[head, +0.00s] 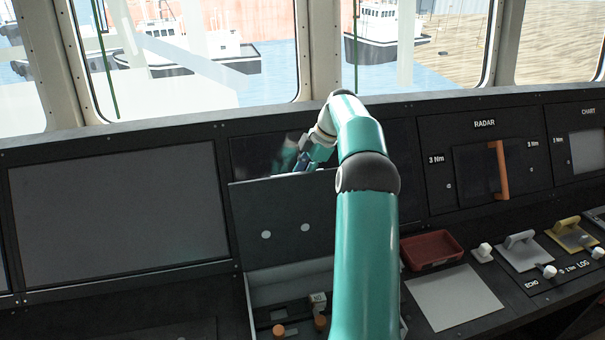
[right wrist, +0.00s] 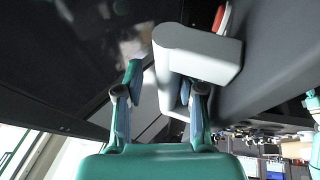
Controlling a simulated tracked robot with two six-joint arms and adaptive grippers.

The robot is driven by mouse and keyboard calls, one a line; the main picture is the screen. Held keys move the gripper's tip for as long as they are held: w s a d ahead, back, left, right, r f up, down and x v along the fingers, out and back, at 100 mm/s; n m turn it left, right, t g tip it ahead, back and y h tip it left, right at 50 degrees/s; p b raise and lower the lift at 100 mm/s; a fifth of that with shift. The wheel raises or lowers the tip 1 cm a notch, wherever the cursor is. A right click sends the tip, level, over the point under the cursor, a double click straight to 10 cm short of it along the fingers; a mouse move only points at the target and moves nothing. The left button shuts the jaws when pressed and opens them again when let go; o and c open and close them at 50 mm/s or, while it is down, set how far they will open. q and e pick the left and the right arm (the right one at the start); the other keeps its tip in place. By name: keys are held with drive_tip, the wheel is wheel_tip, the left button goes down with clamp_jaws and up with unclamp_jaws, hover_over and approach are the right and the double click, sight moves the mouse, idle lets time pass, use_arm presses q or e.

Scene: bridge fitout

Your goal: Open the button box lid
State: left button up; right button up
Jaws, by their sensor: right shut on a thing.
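The button box lid (head: 283,222) stands raised and steeply tilted in the middle of the console in the head view, its dark face with two pale round dots towards me. Below it the box (head: 264,294) is open, with orange knobs (head: 279,330) and a small labelled part inside; my right arm hides its right side. My right gripper (head: 305,161) is at the lid's top edge. In the right wrist view my right gripper (right wrist: 160,88) is shut on the lid's pale grey handle (right wrist: 197,52), which lies between its fingers. My left gripper is out of view.
A dark screen (head: 115,215) lies to the left. To the right are a red tray (head: 431,250), a pale sheet (head: 455,298), levers (head: 520,250) and a radar panel (head: 487,170) with an orange handle. Windows stand behind the console.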

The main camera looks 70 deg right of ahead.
drive_tip(key=shift+d+r, duration=0.1)
drive_tip(key=shift+r, duration=0.15)
drive_tip(key=v, duration=0.6)
drive_tip(key=shift+s+r, duration=0.2)
drive_tip(key=shift+r, duration=0.25)
drive_tip(key=shift+s, duration=0.1)
drive_tip(key=shift+f, duration=0.1)
